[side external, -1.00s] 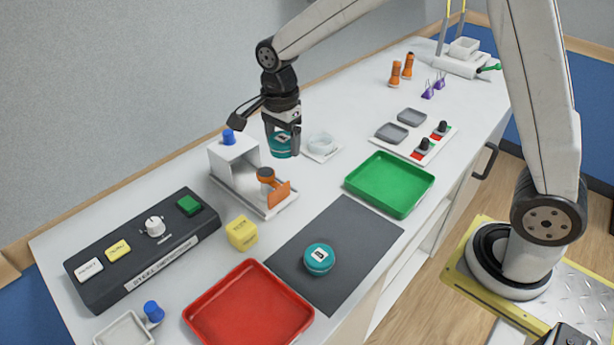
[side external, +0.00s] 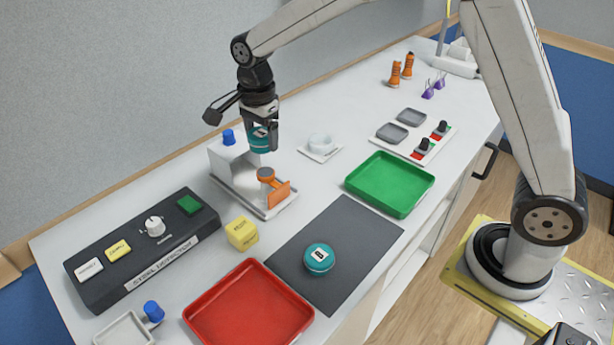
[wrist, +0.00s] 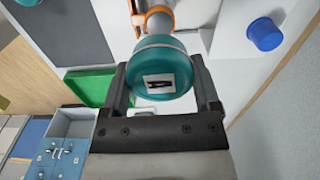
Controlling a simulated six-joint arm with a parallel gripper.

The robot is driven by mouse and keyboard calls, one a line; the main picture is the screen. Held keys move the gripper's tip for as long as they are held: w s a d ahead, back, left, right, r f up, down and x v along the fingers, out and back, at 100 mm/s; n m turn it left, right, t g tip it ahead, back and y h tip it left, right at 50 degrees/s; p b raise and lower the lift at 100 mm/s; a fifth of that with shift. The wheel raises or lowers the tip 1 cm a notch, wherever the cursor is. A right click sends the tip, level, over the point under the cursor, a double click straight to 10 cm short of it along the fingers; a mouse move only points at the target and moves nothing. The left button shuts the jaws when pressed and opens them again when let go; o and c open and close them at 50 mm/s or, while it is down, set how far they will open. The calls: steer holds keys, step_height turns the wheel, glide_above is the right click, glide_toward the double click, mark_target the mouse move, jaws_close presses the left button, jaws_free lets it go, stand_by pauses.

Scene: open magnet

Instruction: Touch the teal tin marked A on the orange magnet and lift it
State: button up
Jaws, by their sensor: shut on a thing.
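My gripper (side external: 262,138) is shut on a teal tin (side external: 258,141) and holds it in the air beside the white block of the magnet stand. The tin also shows between the fingers in the wrist view (wrist: 160,68), with a white label whose mark I cannot read. The orange magnet (side external: 266,175) stands on a grey plate, below and slightly right of the held tin in the side view. In the wrist view the magnet (wrist: 158,18) shows just past the tin. A gap between tin and magnet shows in the side view. A second teal tin (side external: 319,259), marked B, sits on the dark mat.
The white block (side external: 228,160) with a blue knob (side external: 228,137) stands close to the gripper. A yellow block (side external: 242,234), red tray (side external: 250,308), green tray (side external: 390,184) and steel detector box (side external: 140,262) lie around. The dark mat (side external: 350,230) has bare room.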

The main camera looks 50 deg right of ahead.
mark_target(265, 171)
steer(key=shift+f, duration=2.6)
steer(key=shift+f, duration=0.6)
steer(key=shift+r, duration=1.25)
stand_by(1.5)
steer(key=shift+r, duration=3.05)
